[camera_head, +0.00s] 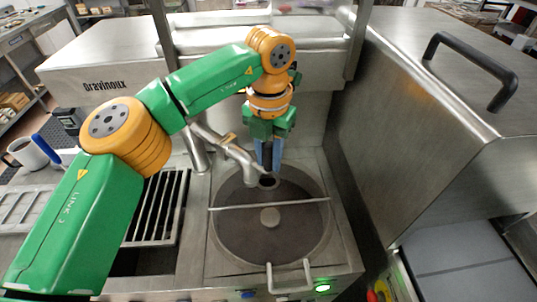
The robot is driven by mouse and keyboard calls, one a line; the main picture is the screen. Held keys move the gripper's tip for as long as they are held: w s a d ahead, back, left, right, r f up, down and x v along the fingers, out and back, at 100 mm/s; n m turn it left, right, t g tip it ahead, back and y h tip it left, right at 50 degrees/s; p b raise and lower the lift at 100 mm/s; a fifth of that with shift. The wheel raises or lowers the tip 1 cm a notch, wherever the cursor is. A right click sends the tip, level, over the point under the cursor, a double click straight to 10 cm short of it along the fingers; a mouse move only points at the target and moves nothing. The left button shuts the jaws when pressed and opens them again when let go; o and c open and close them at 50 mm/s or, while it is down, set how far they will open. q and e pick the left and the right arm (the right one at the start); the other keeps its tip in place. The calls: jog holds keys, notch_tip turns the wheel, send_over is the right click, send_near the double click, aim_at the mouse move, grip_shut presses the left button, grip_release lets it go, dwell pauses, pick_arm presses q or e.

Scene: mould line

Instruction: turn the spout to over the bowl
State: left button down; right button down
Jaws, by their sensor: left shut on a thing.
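The spout (240,155) is a grey metal pipe that runs from an upright post (195,152) on the left to a downturned outlet (266,182). The outlet is over the back part of the bowl (236,240), a round, dark grey basin set in a steel counter. My left gripper (268,166) points down with blue fingers and is shut on the spout near its outlet end. The fingers partly hide the grip point. My right gripper is not in view.
A thin bar (285,203) crosses the bowl. A slotted grate (160,208) lies left of it. A large steel hood with a black handle (470,58) stands close on the right. A steel handle (290,288) and a lit green button (322,287) are at the front.

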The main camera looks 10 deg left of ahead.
aim_at(269, 143)
pick_arm(q)
jog(key=c, duration=0.7)
grip_release()
notch_tip(269, 143, up, 7)
jog(key=shift+s+r, duration=0.1)
